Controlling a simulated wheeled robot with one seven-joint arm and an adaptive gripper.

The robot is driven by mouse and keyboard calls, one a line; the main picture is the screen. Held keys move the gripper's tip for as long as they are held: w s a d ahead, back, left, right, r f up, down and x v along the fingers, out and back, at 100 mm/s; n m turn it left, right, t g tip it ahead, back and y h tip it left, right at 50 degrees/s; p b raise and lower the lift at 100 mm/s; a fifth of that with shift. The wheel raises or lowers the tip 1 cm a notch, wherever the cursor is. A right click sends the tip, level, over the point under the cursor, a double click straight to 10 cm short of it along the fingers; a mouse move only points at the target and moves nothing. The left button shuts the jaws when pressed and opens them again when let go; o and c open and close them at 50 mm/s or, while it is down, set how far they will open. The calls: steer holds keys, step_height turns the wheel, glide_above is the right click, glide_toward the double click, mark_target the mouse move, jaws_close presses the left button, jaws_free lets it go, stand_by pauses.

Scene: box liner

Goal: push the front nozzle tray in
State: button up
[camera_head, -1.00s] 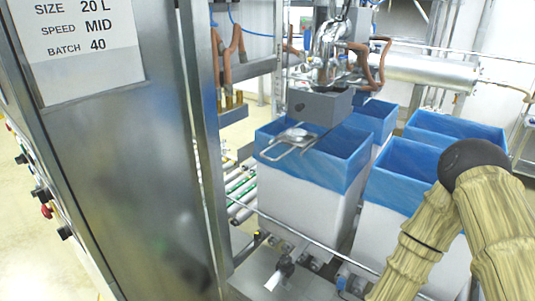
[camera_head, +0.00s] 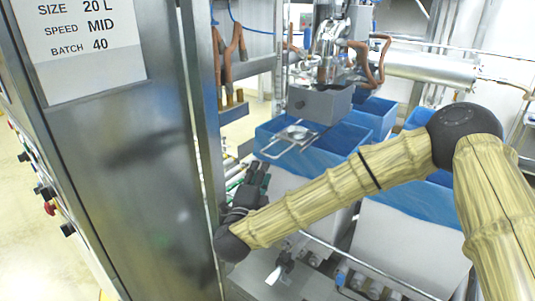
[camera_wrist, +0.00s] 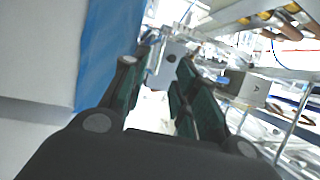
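The front nozzle tray (camera_head: 291,136) is a small metal tray with a round dish and a wire loop handle. In the head view it sticks out over the blue-lined front box (camera_head: 285,170), below a grey nozzle housing (camera_head: 320,104). My gripper (camera_head: 258,170) is below and left of the tray's handle, beside the box and apart from the tray. In the wrist view my gripper (camera_wrist: 163,72) is open, with a gap between its dark green fingers and nothing held. A pale metal plate shows beyond the fingertips; I cannot tell whether it is part of the tray.
A steel cabinet (camera_head: 140,170) with a label stands close on the left. Other blue-lined boxes (camera_head: 376,115) stand behind and to the right. A metal rail (camera_head: 330,250) runs in front of the boxes. Brown hoses (camera_head: 232,48) hang above left.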

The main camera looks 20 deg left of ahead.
mark_target(268, 155)
steer(key=w+p, duration=0.1)
steer(key=w, duration=0.2)
steer(key=w+r+p, duration=0.1)
steer(key=w, duration=0.1)
steer(key=w+p, duration=0.1)
steer(key=w, duration=0.2)
steer(key=shift+w+a+r+p, duration=0.15)
steer(key=shift+w+a+p, duration=0.1)
steer(key=shift+w+p, duration=0.1)
steer(key=shift+c, duration=0.2)
jaws_close()
